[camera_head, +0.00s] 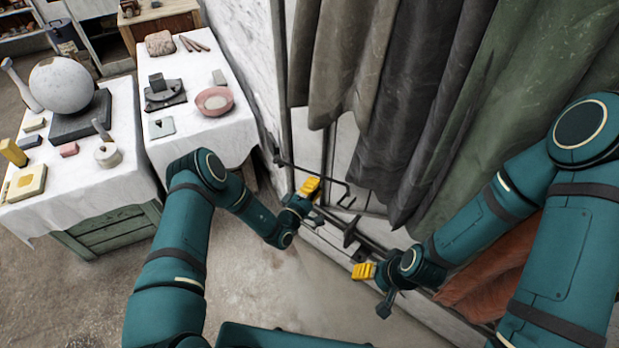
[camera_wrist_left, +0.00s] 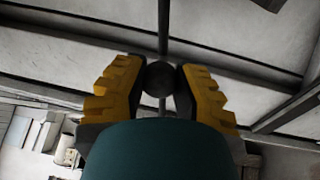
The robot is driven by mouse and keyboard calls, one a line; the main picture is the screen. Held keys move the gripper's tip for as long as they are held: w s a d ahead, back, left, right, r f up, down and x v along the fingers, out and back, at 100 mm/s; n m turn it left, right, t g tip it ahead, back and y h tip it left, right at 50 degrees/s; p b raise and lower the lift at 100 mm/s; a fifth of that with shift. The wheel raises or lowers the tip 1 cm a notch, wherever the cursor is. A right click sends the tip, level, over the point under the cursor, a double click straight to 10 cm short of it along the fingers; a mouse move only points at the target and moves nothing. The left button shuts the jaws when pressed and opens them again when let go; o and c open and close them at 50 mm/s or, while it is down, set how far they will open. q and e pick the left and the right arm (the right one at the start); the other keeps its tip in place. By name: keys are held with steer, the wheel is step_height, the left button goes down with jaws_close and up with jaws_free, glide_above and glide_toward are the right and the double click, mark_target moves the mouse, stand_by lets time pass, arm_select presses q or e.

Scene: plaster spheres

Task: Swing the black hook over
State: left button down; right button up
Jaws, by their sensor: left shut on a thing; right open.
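The black hook (camera_head: 345,190) is a thin dark rod with a bent end, low along the wall in the head view. My left gripper (camera_head: 310,187) is at the rod, its yellow pads up against it. In the left wrist view, its two yellow fingers (camera_wrist_left: 160,85) are closed on either side of a dark round knob of the black hook (camera_wrist_left: 159,77), and a thin dark rod runs up from behind it. The exact grip is hidden in the head view. My right gripper (camera_head: 365,271) is open and empty near the lower rail, to the right.
A dark rail with brackets (camera_head: 350,234) runs low along the wall beside both grippers. Grey and green curtains (camera_head: 390,110) hang above it, with an orange cloth (camera_head: 495,275) at right. Cloth-covered tables (camera_head: 125,185) with a plaster sphere (camera_head: 62,84) stand left. The floor between is clear.

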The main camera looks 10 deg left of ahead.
arm_select(q)
steer(key=shift+s+d+f+m+b, duration=0.15)
steer(key=shift+f+m+b, duration=0.1)
steer(key=shift+f+m, duration=0.35)
steer(key=shift+w+d+f+m+b, duration=0.1)
steer(key=shift+f+m+b, duration=0.25)
steer(key=shift+f, duration=0.5)
steer(key=shift+s+d+f+m+b, duration=0.1)
steer(key=shift+d+f+m+b, duration=0.05)
steer(key=shift+f+m, duration=0.5)
steer(key=shift+f, duration=0.1)
steer(key=c, duration=0.6)
jaws_free()
steer(key=shift+f, duration=0.1)
steer(key=shift+c, duration=0.2)
steer(key=shift+a, duration=0.1)
steer(key=v, duration=1.2)
